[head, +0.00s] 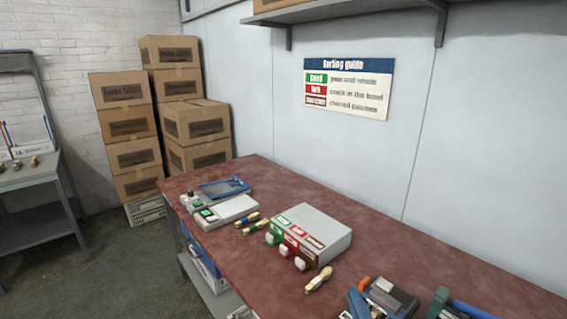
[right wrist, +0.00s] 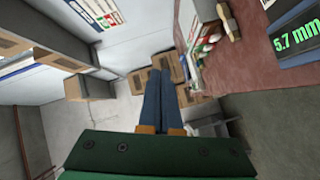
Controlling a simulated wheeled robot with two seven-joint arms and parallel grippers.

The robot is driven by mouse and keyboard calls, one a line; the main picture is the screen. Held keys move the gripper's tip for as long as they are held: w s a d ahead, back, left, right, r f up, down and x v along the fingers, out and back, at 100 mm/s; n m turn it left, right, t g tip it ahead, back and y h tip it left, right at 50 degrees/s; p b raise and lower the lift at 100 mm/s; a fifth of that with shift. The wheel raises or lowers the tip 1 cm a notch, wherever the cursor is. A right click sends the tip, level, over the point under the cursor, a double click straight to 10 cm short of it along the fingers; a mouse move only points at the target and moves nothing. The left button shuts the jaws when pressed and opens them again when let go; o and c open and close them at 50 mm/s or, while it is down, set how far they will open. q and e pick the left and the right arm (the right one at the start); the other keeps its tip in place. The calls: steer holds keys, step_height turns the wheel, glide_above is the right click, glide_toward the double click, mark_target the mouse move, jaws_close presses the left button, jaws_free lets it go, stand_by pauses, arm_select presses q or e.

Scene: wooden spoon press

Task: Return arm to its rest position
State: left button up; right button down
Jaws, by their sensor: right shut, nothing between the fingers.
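My right gripper (right wrist: 158,76) shows in the right wrist view, its two blue fingers shut together with nothing between them. It is clear of the table and touches nothing that I can see. In the head view, green and blue parts show at the bottom right, but I cannot tell for sure which belong to my arm. My left gripper is not in view.
A readout showing 5.7 mm (right wrist: 297,34) is at the right. Stacked cartons (head: 127,125) stand behind.

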steer(key=s+d+f+m+g+h, duration=0.1)
steer(key=s+d+f+m+g, duration=0.15)
steer(key=s+f, duration=0.2)
steer(key=s+d+f+m+g+h, duration=0.1)
steer(key=s+f+m+g, duration=0.25)
steer(key=f, duration=0.25)
steer(key=s+f+m+g+y, duration=0.1)
steer(key=s+f+m+g, duration=0.7)
steer(key=s, duration=0.6)
step_height(320, 180, down, 17)
steer(key=s+n, duration=0.2)
steer(key=s+d+f+g, duration=0.1)
steer(key=s+d+f, duration=0.1)
steer(key=s+f, duration=0.8)
steer(key=shift+s+f+g, duration=0.35)
steer(key=shift+s+g, duration=0.05)
steer(key=shift+s, duration=0.5)
